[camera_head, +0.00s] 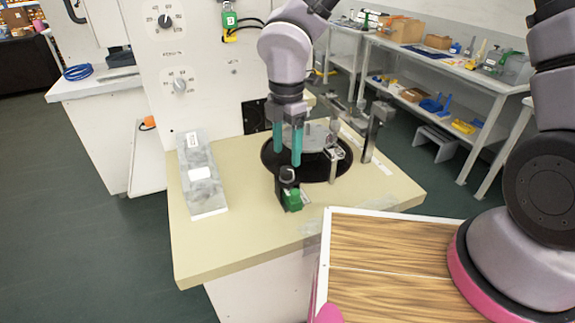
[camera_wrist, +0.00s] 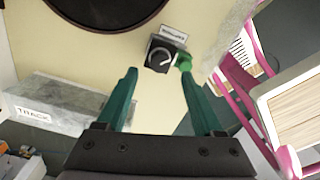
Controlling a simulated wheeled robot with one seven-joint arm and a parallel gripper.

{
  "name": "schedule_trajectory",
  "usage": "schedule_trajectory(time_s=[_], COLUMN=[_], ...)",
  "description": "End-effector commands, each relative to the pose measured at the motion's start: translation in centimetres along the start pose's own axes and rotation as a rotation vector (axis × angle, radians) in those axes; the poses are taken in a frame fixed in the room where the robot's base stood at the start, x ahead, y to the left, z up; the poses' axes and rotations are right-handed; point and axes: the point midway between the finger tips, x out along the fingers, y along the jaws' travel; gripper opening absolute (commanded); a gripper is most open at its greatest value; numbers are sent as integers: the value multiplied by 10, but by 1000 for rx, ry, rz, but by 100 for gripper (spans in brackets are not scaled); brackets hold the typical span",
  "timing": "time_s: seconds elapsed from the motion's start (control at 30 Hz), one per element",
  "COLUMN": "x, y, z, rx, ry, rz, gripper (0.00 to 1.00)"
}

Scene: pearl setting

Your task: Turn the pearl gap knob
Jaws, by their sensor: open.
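A small black box with a round dark knob (camera_head: 287,174) on top stands at the front of the beige worktop; I take it as the pearl gap knob. In the wrist view the knob (camera_wrist: 160,58) shows a white pointer line, with a small label beside it that I cannot read. A green part (camera_head: 293,200) is on the box's side. My gripper (camera_head: 287,158) points down with its teal fingers apart, just above the knob. In the wrist view the open fingers (camera_wrist: 159,75) frame the near side of the box, with nothing between them.
A grey slab (camera_head: 203,180) labelled TRACK in the wrist view lies at left on the worktop. A black round plate (camera_head: 320,172) and metal posts (camera_head: 370,140) stand behind the knob. A panel with dials (camera_head: 180,86) rises at the back. Worktop in front is clear.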

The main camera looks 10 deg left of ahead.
Motion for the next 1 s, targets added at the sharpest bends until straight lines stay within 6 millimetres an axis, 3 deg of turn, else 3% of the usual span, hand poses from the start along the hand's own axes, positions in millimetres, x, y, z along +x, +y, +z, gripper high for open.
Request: schedule_trajectory(time_s=[0.1, 0.3, 0.67, 0.73, 0.87, 1.0], x=[22, 46, 52, 51, 51, 51], y=[-1, 0, 0, 0, 0, 0], z=[-1, 0, 0, 0, 0, 0], rx=[-1, 2, 3, 3, 3, 4], ry=[0, 0, -1, -1, -1, -1], rz=[-4, -1, 0, 0, 0, 0], gripper=[69, 69, 69, 50, 0, 0])
